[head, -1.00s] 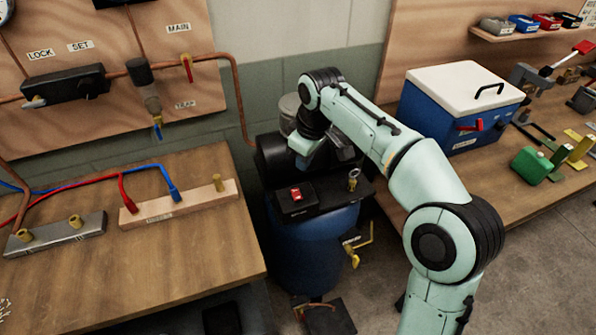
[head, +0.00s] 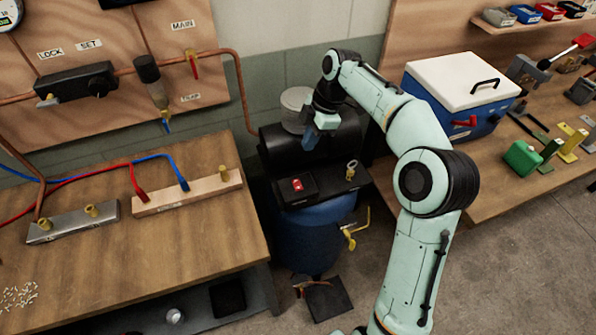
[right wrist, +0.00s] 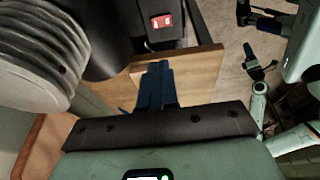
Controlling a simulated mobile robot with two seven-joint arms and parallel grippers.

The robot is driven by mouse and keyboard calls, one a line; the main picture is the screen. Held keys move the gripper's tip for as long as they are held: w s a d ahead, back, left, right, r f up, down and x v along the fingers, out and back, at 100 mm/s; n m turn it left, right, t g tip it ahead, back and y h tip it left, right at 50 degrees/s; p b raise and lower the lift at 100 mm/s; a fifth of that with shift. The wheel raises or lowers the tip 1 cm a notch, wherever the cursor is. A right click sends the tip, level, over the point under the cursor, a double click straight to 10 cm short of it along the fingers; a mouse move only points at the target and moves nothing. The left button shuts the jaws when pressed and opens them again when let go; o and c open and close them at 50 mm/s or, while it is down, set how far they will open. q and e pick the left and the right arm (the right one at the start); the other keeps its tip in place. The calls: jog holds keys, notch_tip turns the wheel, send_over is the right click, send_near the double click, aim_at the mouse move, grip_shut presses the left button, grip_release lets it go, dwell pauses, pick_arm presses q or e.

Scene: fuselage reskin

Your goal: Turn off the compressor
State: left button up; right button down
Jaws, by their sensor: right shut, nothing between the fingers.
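The compressor has a blue tank (head: 305,238) and a black motor housing (head: 285,150), and stands on the floor between two benches. Its red switch (head: 297,185) sits on a black box on the top plate. The switch also shows in the right wrist view (right wrist: 161,22), beyond the fingers. My right gripper (head: 311,142) hangs above the compressor, behind the switch and a little to its right, apart from it. Its blue fingers (right wrist: 156,82) are together and empty. I cannot tell the switch's position. My left gripper is not in view.
A ring-topped valve (head: 351,168) stands right of the switch box. A grey ribbed cylinder (head: 296,108) rises behind the motor. The left bench (head: 130,255) and the right bench holding a blue cooler (head: 455,105) flank the compressor. A yellow-handled drain valve (head: 350,240) juts from the tank.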

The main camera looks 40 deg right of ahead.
jog(key=shift+f, duration=0.1)
jog(key=b, duration=0.1)
send_over(295, 181)
jog(key=f, duration=1.2)
jog(key=shift+s+d, duration=0.25)
jog(key=shift+s, duration=0.15)
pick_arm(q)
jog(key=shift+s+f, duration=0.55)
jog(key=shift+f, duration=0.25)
pick_arm(e)
jog(key=shift+w+f, duration=0.1)
jog(key=shift+f, duration=0.6)
jog(key=shift+f, duration=0.1)
jog(key=shift+w+f, duration=0.2)
jog(key=shift+f, duration=0.1)
jog(key=shift+d, duration=0.1)
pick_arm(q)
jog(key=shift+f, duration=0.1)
pick_arm(e)
jog(key=shift+s, duration=0.1)
